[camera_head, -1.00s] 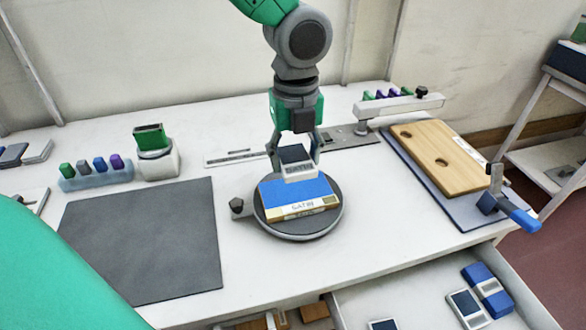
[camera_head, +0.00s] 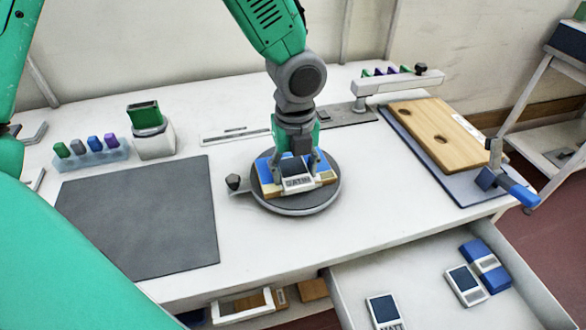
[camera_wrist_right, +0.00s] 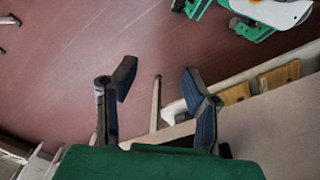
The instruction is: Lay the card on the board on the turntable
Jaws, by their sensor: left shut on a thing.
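The card (camera_head: 297,183), white with a dark swatch and a printed label, is between the fingers of my left gripper (camera_head: 297,170). That gripper points down over the turntable and is shut on the card. The card is over the blue board (camera_head: 264,169); whether it touches the board I cannot tell. The board lies on the round dark turntable (camera_head: 300,209), largely hidden by the gripper and card. In the right wrist view my right gripper (camera_wrist_right: 158,72) has its fingers wide apart with nothing between them, above the reddish floor.
A dark mat (camera_head: 140,220) lies left of the turntable. A rack of coloured pieces (camera_head: 92,158) stands behind it. A wooden board (camera_head: 436,135) with a clamp (camera_head: 508,187) is at right. An open drawer (camera_head: 425,275) at the front holds several cards.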

